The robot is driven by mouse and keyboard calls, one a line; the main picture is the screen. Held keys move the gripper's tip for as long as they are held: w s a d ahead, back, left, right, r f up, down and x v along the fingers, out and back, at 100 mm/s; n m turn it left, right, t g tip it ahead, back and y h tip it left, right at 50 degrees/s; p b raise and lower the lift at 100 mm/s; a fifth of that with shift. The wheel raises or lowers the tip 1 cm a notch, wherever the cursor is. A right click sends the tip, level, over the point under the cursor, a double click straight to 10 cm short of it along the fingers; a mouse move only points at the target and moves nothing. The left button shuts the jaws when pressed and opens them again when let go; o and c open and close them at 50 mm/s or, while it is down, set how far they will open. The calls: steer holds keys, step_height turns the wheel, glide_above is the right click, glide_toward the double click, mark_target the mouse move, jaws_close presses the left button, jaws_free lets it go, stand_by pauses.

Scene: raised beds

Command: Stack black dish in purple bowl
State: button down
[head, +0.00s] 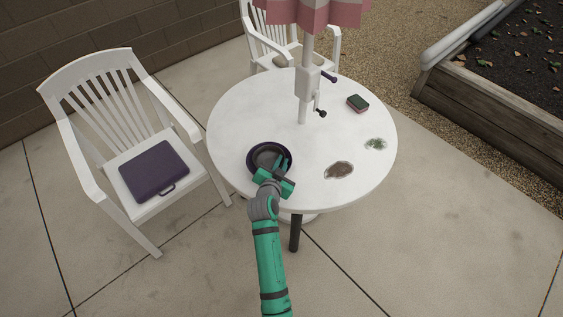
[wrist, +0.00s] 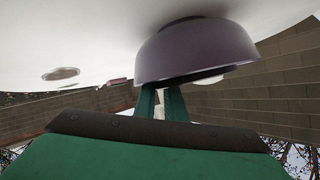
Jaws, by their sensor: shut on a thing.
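The purple bowl (head: 250,162) stands upright on the near left part of the round white table. The black dish (head: 266,157) shows inside the bowl's rim, looking dark grey and about level. My gripper (head: 283,163) is at the bowl's near right side, its fingers reaching over the rim and shut on the dish's edge. Whether the dish touches the bowl's bottom is hidden.
The white table (head: 235,115) has an umbrella pole (head: 303,105) with a crank in its middle. A green and pink sponge-like block (head: 357,103), a brown patch (head: 339,170) and a green patch (head: 376,144) lie on the right.

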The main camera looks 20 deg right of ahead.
steer(key=shift+f, duration=0.15)
steer(key=c, duration=2.1)
jaws_free()
